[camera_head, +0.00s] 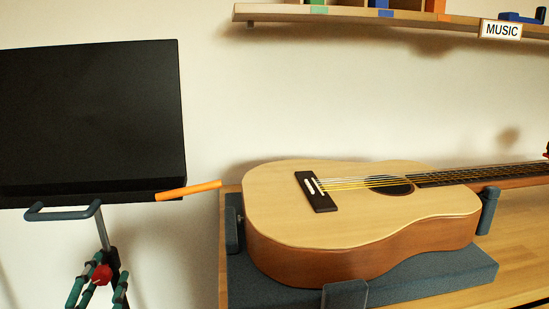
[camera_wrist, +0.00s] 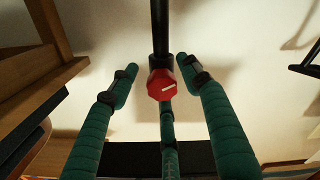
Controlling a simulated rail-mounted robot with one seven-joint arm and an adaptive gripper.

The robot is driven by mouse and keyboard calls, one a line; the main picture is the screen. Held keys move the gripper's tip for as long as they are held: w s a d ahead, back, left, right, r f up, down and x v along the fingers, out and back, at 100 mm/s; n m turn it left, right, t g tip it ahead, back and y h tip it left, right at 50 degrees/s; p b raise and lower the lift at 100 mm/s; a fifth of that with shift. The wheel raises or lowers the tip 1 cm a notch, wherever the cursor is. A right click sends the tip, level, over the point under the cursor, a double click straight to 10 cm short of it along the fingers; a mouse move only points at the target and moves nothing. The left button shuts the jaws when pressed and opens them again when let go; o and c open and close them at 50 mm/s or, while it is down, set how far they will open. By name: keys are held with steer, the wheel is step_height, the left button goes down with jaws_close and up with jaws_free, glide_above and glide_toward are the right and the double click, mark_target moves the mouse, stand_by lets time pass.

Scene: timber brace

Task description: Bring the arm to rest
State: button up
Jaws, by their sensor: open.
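My gripper (camera_head: 98,289) is at the lower left of the head view, below the music stand's dark desk (camera_head: 90,115). Its green fingers are spread open and hold nothing. In the wrist view my gripper (camera_wrist: 158,72) has a finger on each side of a red knob (camera_wrist: 162,85) on the stand's black post (camera_wrist: 160,28), with gaps at both sides. A third finger lies behind or below the knob, and I cannot tell whether it touches. The red knob (camera_head: 102,274) also shows in the head view between the fingers.
A guitar (camera_head: 345,220) lies on a blue-grey padded cradle (camera_head: 430,279) on a wooden bench (camera_head: 518,250) at right. An orange stick (camera_head: 188,190) juts from the desk's right end. A shelf (camera_head: 400,14) with a MUSIC sign (camera_head: 501,29) hangs above. Bare wall separates desk and guitar.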

steer(key=m+p, duration=0.1)
steer(key=m, duration=0.2)
steer(key=shift+m, duration=0.3)
stand_by(0.3)
